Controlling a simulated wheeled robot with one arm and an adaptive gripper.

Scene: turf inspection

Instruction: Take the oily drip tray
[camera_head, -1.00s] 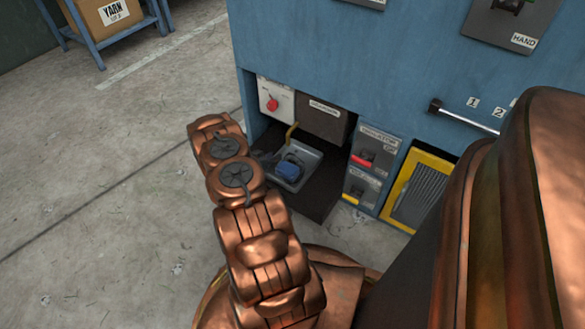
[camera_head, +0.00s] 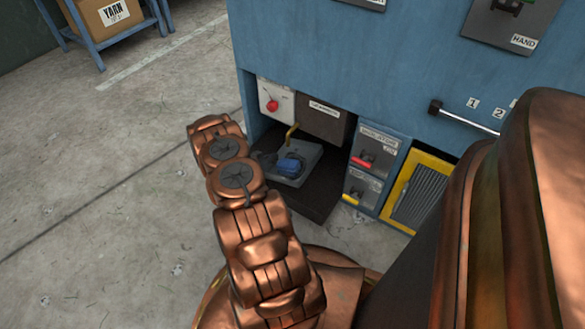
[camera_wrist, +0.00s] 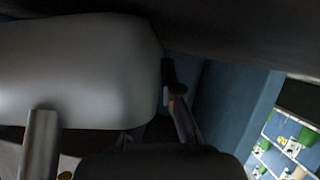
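The grey drip tray (camera_head: 309,155) is in the low open bay of the blue machine, above a dark floor panel. A blue lump (camera_head: 291,165) shows at the tray's front left; I cannot tell whether it lies in the tray or in front of it. My dark gripper (camera_head: 266,158) is at the tray's left side, partly behind my copper arm. Its fingers are too small and hidden to read as open or shut. In the wrist view a large grey rounded surface fills the left, with dark gripper parts (camera_wrist: 178,108) beside it.
A yellow pipe (camera_head: 292,132) comes down just behind the tray. A white box with a red knob (camera_head: 273,105) and a dark labelled box (camera_head: 322,121) hang above. Labelled switch boxes (camera_head: 372,150) and a yellow-framed grille (camera_head: 420,192) stand right. Open floor lies left.

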